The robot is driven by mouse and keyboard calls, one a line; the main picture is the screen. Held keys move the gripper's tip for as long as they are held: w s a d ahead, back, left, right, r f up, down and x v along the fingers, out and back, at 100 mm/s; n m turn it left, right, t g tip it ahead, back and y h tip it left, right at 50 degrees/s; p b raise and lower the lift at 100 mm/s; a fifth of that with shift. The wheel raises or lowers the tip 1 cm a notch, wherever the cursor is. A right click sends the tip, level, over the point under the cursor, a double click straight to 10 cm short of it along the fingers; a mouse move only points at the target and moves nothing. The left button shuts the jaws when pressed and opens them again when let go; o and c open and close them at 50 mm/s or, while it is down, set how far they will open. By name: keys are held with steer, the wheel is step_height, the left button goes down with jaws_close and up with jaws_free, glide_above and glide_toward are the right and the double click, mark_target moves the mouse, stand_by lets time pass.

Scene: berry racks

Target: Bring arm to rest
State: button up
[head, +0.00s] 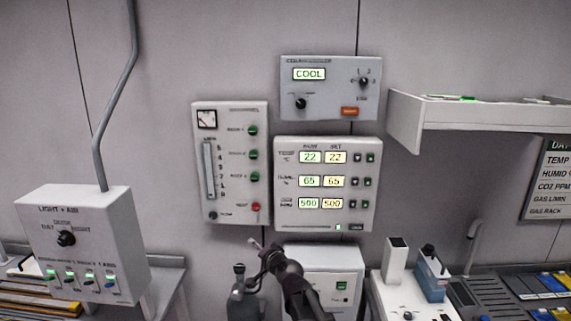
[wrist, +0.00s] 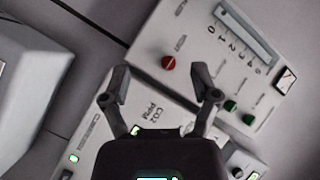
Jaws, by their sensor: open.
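My gripper shows in the wrist view (wrist: 160,82) with its two fingers spread apart and nothing between them. In the head view my dark arm (head: 290,280) reaches up from the bottom edge, in front of a white box (head: 345,262) below the wall panels. In the wrist view a panel with a red knob (wrist: 169,63) and green knobs lies beyond the fingertips, and a white unit marked CO2 (wrist: 140,95) lies behind the fingers. I cannot tell the exact gap to either.
The wall holds a flow panel (head: 230,205), a display panel (head: 325,225) and a COOL controller (head: 330,110). A light control box (head: 85,215) stands out at left. A shelf (head: 470,115) juts out at right. Counters with items stand below on both sides.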

steer(key=s+d+f+n+g+h, duration=0.2)
steer(key=s+d+f+g+h, duration=0.2)
steer(key=s+d, duration=0.8)
steer(key=s+d+f+n+g+h, duration=0.2)
steer(key=s+d+f+g+h, duration=0.2)
steer(key=s+d+f+g, duration=0.5)
steer(key=s+d+f, duration=0.1)
steer(key=s+d, duration=0.1)
steer(key=d, duration=0.2)
steer(key=shift+s+d+f+n, duration=0.3)
steer(key=shift+s+f, duration=0.1)
